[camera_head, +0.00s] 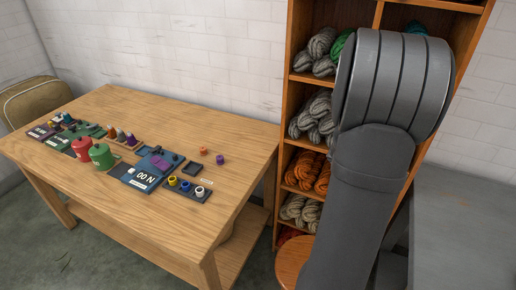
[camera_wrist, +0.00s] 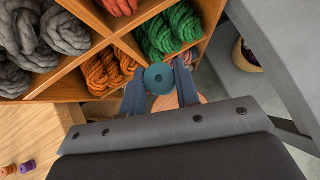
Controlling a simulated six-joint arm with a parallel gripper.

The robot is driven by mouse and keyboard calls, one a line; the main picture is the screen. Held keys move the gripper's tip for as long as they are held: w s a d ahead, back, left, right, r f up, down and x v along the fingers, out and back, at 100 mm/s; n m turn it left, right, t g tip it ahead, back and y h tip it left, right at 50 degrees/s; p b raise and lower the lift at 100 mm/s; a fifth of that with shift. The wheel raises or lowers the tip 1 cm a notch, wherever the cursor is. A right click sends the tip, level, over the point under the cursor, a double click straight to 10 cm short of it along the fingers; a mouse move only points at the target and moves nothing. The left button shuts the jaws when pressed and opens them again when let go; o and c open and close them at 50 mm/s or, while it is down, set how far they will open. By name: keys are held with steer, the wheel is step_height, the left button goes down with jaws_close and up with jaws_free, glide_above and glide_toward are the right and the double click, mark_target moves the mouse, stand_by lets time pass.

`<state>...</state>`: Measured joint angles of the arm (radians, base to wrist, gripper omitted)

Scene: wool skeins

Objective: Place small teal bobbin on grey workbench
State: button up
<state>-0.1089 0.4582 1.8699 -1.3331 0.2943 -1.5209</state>
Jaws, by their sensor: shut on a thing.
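The small teal bobbin (camera_wrist: 159,79) is round with a dark centre hole. In the wrist view it sits between the two fingers of my gripper (camera_wrist: 160,84), which is shut on it. It is held up in front of the wool shelf. In the head view my own arm hides the gripper and the bobbin. The grey workbench (camera_head: 468,220) stands at the right of the head view, its visible top bare. A grey surface that looks like the workbench (camera_wrist: 291,40) also shows at the upper right of the wrist view.
A wooden shelf (camera_head: 283,130) holds grey, orange and green skeins. A round wooden stool (camera_head: 293,262) stands before it. A wooden table (camera_head: 110,175) at the left carries several bobbins, red and green canisters and dark mats.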

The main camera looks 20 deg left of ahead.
steer(key=s+a+f, duration=0.2)
steer(key=a, duration=1.4)
steer(key=s+a+f, duration=0.2)
steer(key=a, duration=1.5)
steer(key=shift+a+f, duration=0.25)
steer(key=shift+f, duration=0.1)
steer(key=a+f, duration=0.2)
steer(key=a, duration=0.1)
steer(key=s+a+f, duration=0.1)
steer(key=a+f, duration=0.1)
steer(key=a, duration=0.2)
steer(key=a+f, duration=0.3)
steer(key=a, duration=0.1)
steer(key=shift+s+a, duration=0.15)
steer(key=shift+s, duration=0.25)
steer(key=shift+f, duration=1.8)
steer(key=shift+f, duration=0.1)
steer(key=shift+f, duration=0.15)
steer(key=o, duration=1)
